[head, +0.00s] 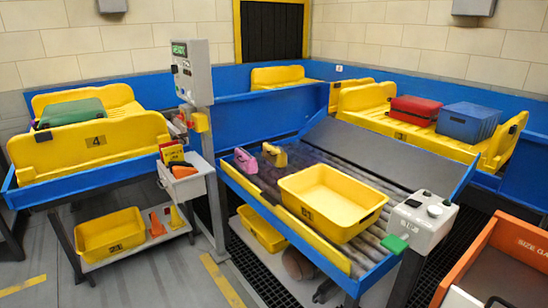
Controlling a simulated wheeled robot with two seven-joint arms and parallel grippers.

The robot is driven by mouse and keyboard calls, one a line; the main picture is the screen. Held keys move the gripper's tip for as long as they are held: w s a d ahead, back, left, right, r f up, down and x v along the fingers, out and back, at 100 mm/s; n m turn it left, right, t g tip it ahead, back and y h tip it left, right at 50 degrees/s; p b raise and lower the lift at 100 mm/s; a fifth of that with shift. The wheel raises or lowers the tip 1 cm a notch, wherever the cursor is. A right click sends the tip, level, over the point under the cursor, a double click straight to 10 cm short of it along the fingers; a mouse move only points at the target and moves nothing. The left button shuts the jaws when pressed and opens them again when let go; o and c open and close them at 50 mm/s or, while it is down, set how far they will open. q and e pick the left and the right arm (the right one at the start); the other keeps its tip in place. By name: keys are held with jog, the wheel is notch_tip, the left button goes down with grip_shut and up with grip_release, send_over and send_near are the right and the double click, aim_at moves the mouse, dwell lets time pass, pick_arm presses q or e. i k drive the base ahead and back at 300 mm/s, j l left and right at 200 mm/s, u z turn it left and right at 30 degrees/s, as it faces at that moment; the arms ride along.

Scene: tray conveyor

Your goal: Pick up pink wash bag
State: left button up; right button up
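The left one is a plain pink upright piece (245,161) at the conveyor's left edge. Neither of my grippers shows in the head view, and nothing is seen touching either piece.
An empty yellow tray (312,223) sits on the rollers. A control box (421,222) with a green piece stands at the conveyor's right front. Yellow bays hold green (70,112), red (414,110) and blue (468,121) cases.

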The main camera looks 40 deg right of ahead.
aim_at(242, 159)
jog(key=i+l+z, duration=0.1)
jog(key=i+z, duration=0.25)
jog(key=i, duration=0.6)
